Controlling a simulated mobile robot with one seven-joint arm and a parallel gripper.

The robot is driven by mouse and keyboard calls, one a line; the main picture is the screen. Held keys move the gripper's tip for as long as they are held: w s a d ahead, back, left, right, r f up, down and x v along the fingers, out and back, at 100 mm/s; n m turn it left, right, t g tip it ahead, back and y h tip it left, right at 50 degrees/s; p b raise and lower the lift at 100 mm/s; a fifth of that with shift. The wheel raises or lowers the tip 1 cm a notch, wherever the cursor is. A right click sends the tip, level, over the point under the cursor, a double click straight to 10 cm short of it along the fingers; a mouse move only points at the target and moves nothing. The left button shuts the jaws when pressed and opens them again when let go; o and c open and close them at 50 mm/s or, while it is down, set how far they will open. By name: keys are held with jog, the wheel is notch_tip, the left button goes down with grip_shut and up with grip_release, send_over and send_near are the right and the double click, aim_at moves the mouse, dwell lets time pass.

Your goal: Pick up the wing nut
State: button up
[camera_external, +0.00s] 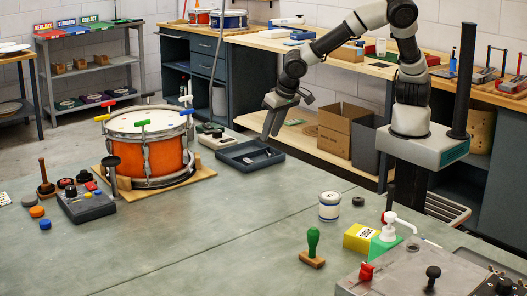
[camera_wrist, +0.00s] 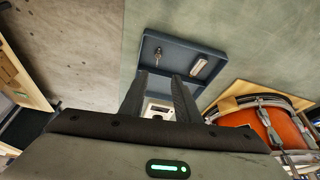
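A small dark metal piece that looks like the wing nut (camera_wrist: 157,54) lies in the left part of a shallow dark blue tray (camera_wrist: 205,45) in the wrist view. It is too small to make out its wings. The tray also shows in the external view (camera_external: 230,160), on the bench right of the drum, with small pale pieces inside that I cannot tell apart. My gripper (camera_external: 271,135) hangs above the tray's far right side, fingers pointing down. In the wrist view my gripper (camera_wrist: 159,76) is open, with a clear gap between its fingers and nothing held.
A pale block (camera_wrist: 199,66) lies in the tray's right part. An orange drum (camera_external: 150,155) on a wooden board stands left of the tray. A pale device (camera_external: 216,138) sits just behind the tray.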

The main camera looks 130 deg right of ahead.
aim_at(270, 155)
jog(key=shift+x, duration=0.8)
jog(key=f, duration=0.1)
jog(key=f+b, duration=0.1)
jog(key=f, duration=0.1)
jog(key=f+b, duration=0.1)
jog(key=shift+s+d+f, duration=0.35)
jog(key=shift+s+d, duration=0.05)
jog(key=shift+w+d+f, duration=0.1)
jog(key=shift+d+f, duration=0.05)
jog(key=shift+f, duration=0.15)
grip_shut()
